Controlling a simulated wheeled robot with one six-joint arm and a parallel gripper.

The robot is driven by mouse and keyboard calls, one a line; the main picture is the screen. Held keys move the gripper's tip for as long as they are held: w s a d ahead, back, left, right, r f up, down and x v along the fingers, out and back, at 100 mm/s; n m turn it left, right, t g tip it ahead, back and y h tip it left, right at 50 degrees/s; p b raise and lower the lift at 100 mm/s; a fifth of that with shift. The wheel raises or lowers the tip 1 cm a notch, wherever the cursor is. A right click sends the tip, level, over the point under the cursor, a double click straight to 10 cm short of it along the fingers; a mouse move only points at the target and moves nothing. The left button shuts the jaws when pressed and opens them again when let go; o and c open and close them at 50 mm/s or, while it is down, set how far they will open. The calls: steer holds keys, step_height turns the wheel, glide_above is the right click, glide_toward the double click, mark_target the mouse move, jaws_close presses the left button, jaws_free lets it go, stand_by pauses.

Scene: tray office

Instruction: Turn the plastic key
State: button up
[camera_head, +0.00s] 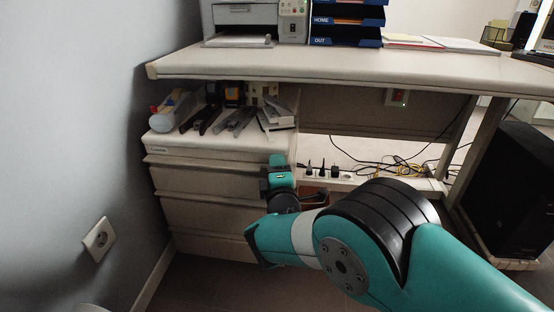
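I cannot make out a plastic key in this view. A beige drawer cabinet (205,215) stands under the desk by the left wall. My gripper (277,163), teal and black, is in front of the cabinet's upper right corner, just below its top edge. The gripper and wrist cover that part of the front, so a key or lock there is hidden. The fingers are small and dark here, and I cannot see whether they are apart, shut or touching the cabinet.
The cabinet top holds a bottle (172,110) and several dark office tools (225,118). Above is the desk (350,65) with a printer (245,22) and letter trays (345,22). Cables and a power strip (335,172) lie behind. A black computer case (515,190) stands right.

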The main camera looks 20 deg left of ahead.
steer(key=c, duration=0.5)
steer(key=shift+o, duration=0.2)
steer(key=shift+r+n+g+p, duration=0.35)
steer(key=shift+n+p, duration=0.45)
steer(key=shift+p, duration=0.4)
steer(key=shift+f+n+p, duration=0.3)
steer(key=shift+f+n, duration=0.05)
steer(key=shift+n, duration=0.25)
steer(key=shift+r, duration=0.1)
steer(key=shift+d+r+n+g+p, duration=0.15)
steer(key=shift+n+g+p, duration=0.1)
steer(key=shift+n+p, duration=0.6)
steer(key=shift+f+n+h+p, duration=0.2)
steer(key=shift+n+h+p, duration=0.1)
steer(key=shift+n, duration=0.25)
